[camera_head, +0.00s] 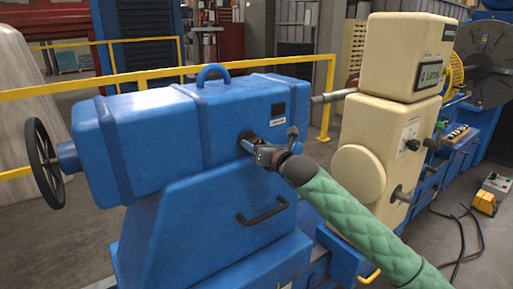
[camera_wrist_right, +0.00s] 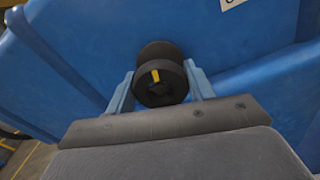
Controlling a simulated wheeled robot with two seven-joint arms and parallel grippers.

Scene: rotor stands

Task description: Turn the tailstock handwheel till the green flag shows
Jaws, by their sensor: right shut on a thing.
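The blue tailstock (camera_head: 180,120) fills the left half of the head view. Its black spoked handwheel (camera_head: 46,162) stands at the far left end, with no gripper near it. My right gripper (camera_head: 255,147) is at the tailstock's side face, shut on a round black knob. In the right wrist view the knob (camera_wrist_right: 160,88) has a yellow mark near its middle and a blue finger on each side. A small dark square window (camera_head: 278,109) sits above a white label to the right of the knob; I see no green in it. My left gripper is not in view.
A black bar handle (camera_head: 263,212) is below the knob, and a blue loop (camera_head: 212,72) tops the tailstock. A cream machine column (camera_head: 380,130) stands close on the right. Yellow railing (camera_head: 160,73) runs behind. Black cables (camera_head: 470,235) lie on the floor at right.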

